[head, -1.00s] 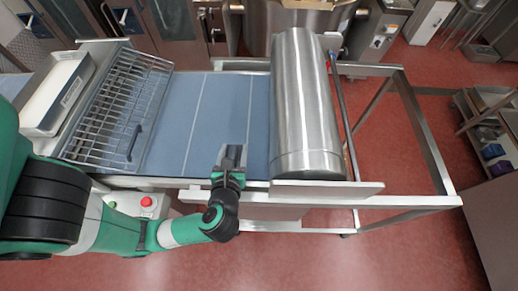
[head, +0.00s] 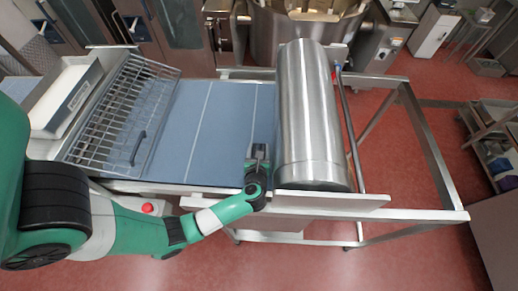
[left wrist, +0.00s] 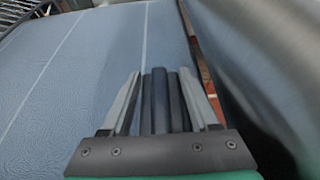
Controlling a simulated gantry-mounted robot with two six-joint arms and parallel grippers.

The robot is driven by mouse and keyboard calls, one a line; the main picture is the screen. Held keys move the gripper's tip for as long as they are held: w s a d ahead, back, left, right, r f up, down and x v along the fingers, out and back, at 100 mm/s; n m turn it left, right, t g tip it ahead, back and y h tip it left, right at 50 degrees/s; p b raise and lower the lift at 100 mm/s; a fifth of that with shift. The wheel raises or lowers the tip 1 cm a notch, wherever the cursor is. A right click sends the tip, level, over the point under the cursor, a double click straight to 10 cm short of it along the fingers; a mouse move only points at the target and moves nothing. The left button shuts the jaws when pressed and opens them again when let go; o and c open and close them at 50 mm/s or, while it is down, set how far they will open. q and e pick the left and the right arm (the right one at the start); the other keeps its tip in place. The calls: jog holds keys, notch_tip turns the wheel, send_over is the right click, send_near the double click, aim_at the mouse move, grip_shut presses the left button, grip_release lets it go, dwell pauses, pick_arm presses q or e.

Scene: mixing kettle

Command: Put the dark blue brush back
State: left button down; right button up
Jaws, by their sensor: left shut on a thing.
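My left gripper (head: 258,152) is low over the front right part of the blue belt, just left of the big steel cylinder. In the left wrist view, its two grey fingers (left wrist: 163,85) are shut on a dark blue-grey ribbed thing (left wrist: 160,105), which looks like the dark blue brush. Its far end and most of its shape are hidden or too small to tell in the head view. My right gripper is in neither view.
The steel cylinder (head: 308,115) lies along the right of the blue belt (head: 205,130). A wire rack (head: 110,115) with a dark, slim handle-like piece (head: 138,148) is at left, beside a white tray (head: 70,90). A kettle (head: 300,30) stands behind. An open metal frame (head: 425,145) is at right.

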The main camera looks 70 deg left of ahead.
pick_arm(q)
jog(key=shift+f, duration=0.15)
jog(key=shift+f, duration=0.15)
jog(key=shift+c, duration=2.1)
grip_release()
jog(key=shift+d+r, duration=0.15)
jog(key=shift+r, duration=0.15)
jog(key=v, duration=1.1)
jog(key=shift+d+r, duration=0.2)
jog(key=shift+d, duration=0.05)
jog(key=shift+s, duration=0.15)
